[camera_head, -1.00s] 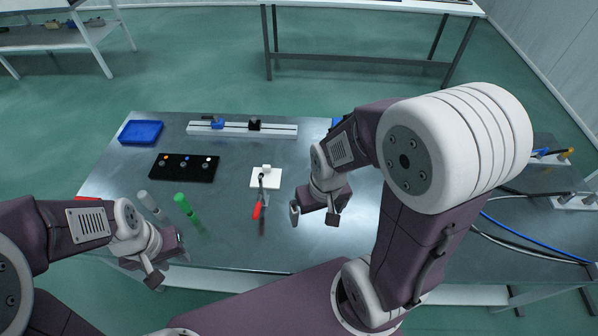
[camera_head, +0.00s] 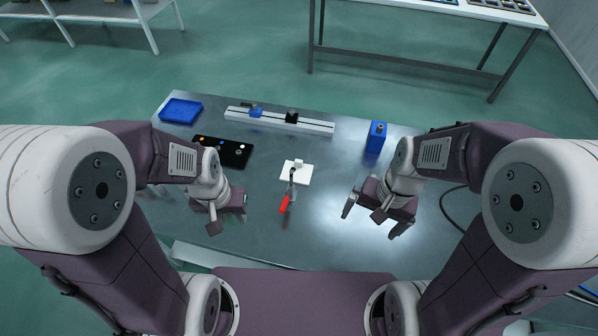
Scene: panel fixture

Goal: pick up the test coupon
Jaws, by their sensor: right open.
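A white square plate (camera_head: 303,177) lies near the middle of the metal table, with a small white block on it. A toggle clamp with a red handle (camera_head: 285,204) sits at its front edge. I cannot tell which part is the test coupon. My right gripper (camera_head: 375,217) is open and empty over the table, to the right of the clamp and apart from it. My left gripper (camera_head: 229,219) hangs to the left of the clamp. Its fingers are partly hidden by its own body, and I see nothing held in it.
A black board (camera_head: 236,160) with coloured knobs lies behind my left gripper, partly hidden. A blue tray (camera_head: 181,110), a white rail with clamps (camera_head: 313,126) and a blue block (camera_head: 375,138) stand along the back. Bare table (camera_head: 330,190) lies between plate and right gripper.

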